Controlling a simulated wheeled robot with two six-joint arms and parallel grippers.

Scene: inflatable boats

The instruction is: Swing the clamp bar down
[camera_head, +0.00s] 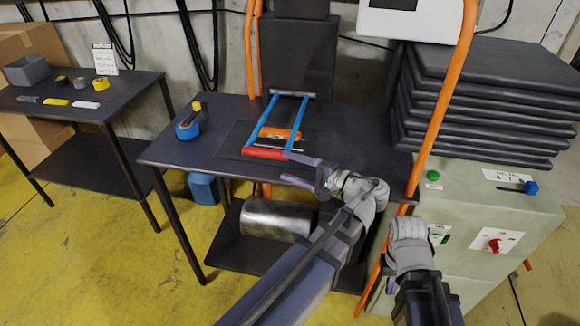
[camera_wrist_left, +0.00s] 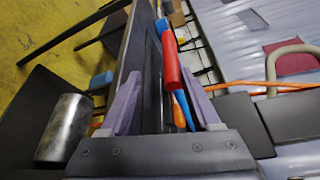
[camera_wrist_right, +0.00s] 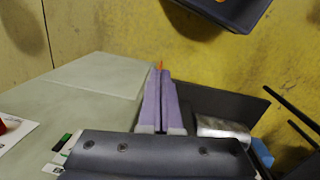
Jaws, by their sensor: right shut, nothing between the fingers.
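The clamp bar is a frame with two blue side arms (camera_head: 298,124) and a red grip (camera_head: 264,153) across the front, on the dark table. Its arms run back to a grey cross rod (camera_head: 293,94). I cannot tell how high the red grip sits above the table. An orange piece (camera_head: 276,133) lies between the arms. My left gripper (camera_head: 304,172) is open and empty, just right of the red grip. In the left wrist view the red grip (camera_wrist_left: 171,65) shows ahead, between the open fingers (camera_wrist_left: 160,108). My right gripper (camera_wrist_right: 159,98) is shut and empty, beside the green-grey cabinet.
A metal cylinder (camera_head: 278,219) lies on the lower shelf. The cabinet (camera_head: 480,215) stands right. A side table (camera_head: 85,108) is at far left.

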